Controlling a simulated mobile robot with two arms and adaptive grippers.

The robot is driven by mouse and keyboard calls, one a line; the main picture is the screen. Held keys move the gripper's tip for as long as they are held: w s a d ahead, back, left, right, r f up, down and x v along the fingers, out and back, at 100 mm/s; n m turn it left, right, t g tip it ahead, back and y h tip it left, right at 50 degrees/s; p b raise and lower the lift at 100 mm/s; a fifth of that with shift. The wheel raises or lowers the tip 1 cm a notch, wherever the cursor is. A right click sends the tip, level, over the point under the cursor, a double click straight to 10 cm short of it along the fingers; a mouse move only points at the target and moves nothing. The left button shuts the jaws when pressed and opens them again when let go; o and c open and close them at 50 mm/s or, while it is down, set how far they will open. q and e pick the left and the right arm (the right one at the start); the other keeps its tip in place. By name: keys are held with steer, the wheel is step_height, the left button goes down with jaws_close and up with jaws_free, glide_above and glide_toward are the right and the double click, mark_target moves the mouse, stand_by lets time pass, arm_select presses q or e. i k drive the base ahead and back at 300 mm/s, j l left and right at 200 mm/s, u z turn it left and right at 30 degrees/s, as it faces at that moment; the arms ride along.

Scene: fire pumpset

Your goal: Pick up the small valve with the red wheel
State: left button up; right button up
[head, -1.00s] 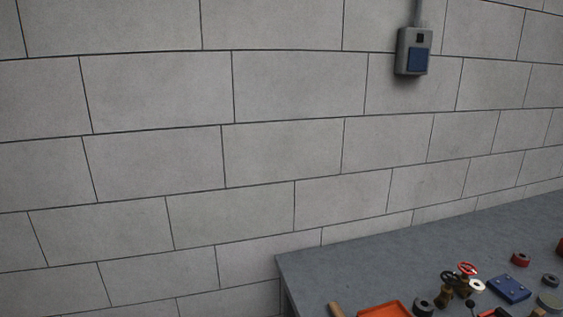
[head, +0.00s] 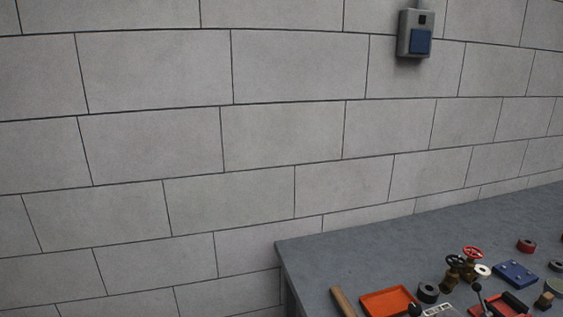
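The small valve with the red wheel (head: 472,254) stands on the grey workbench (head: 340,256) at the lower right of the head view. Its body is brass-coloured, and the red wheel is on top. A similar valve with a black wheel (head: 454,264) stands just left of it and partly overlaps it. A white ring-shaped item (head: 483,271) is close by on its right. Neither of my grippers shows in this view.
An orange tray (head: 388,301), a wooden handle (head: 343,302), a black roll (head: 428,292), a blue block (head: 516,273) and a red roll (head: 526,245) lie on the bench. The bench's back left part is clear. A block wall (head: 292,140) with a switch box (head: 415,35) stands behind.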

mark_target(467, 273)
steer(key=l+u, duration=0.1)
steer(key=l, duration=0.65)
steer(key=k+l+u, duration=0.1)
steer(key=l, duration=1.35)
steer(key=k+u, duration=0.05)
